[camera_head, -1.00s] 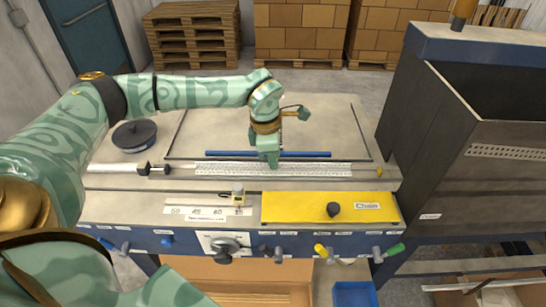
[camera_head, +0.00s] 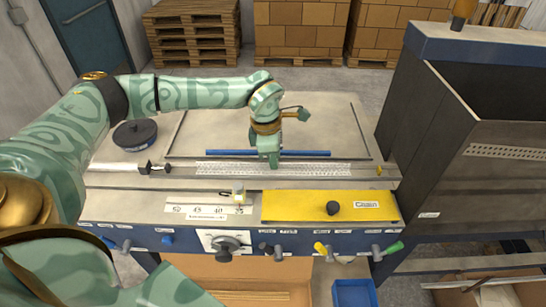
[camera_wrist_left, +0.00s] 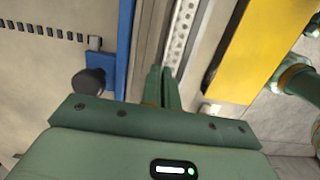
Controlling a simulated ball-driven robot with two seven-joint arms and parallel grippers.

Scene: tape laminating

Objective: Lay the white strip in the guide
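The white strip (camera_head: 318,169), narrow and patterned with rows of small marks, lies lengthwise along the guide (camera_head: 376,180), a long pale metal channel across the bench top. My left gripper (camera_head: 270,162) points down over the middle of the strip, its fingertips at the strip. In the left wrist view, the two green fingers (camera_wrist_left: 161,88) are close together, and the strip (camera_wrist_left: 181,35) runs away beside their tips. Whether any of the strip is between the fingers is hidden. The strip's seating at the fingertips is also hidden. My right gripper is out of view.
A blue bar (camera_head: 303,153) lies behind the strip. A yellow plate (camera_head: 300,206) with a black knob (camera_head: 333,208) is in front. A black round spool (camera_head: 135,134) stands at the back left. A white scale plate (camera_head: 208,210) is front left. A dark cabinet rises at right.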

